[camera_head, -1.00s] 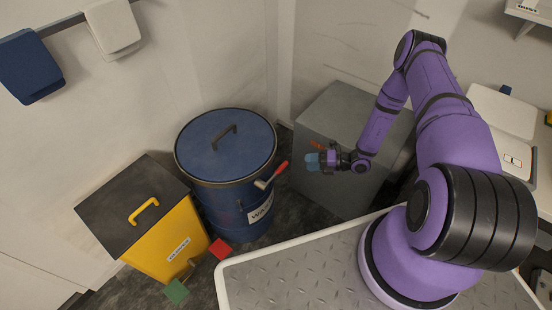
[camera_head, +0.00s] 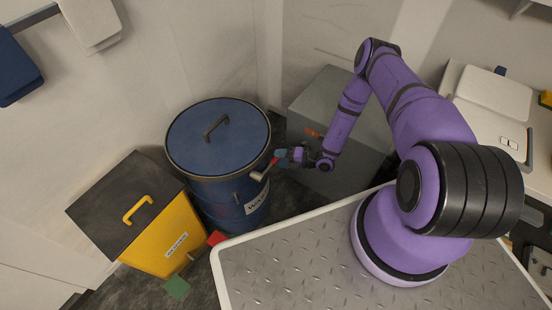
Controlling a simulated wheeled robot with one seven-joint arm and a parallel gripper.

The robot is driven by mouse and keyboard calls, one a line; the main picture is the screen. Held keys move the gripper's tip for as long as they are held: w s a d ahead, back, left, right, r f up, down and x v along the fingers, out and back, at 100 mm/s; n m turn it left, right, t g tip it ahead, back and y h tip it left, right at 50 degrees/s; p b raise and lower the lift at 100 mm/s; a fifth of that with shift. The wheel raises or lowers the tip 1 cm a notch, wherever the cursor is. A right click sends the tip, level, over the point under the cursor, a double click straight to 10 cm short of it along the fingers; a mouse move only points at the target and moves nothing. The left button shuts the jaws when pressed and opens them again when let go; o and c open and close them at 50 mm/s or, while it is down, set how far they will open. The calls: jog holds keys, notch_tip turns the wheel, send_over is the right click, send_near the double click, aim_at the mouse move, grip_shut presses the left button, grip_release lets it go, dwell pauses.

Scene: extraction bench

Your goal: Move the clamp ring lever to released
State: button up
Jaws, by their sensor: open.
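The clamp ring lever (camera_head: 260,174) is a pale metal arm with a red grip on the right side of a blue drum (camera_head: 200,180). It sticks out from just below the rim, its red end up and to the right. The fingers partly hide the red grip. I cannot tell whether they touch it. The drum's lid (camera_head: 190,135) with its black handle is seated on top.
A yellow bin (camera_head: 165,245) with a dark lid stands left of the drum. A grey cabinet (camera_head: 330,175) stands behind my gripper. Red (camera_head: 216,238) and green (camera_head: 177,287) squares are near the bin. A metal tread plate (camera_head: 300,265) is in front.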

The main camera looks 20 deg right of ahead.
jog(key=shift+x, duration=1)
grip_shut()
jog(key=shift+d, duration=0.1)
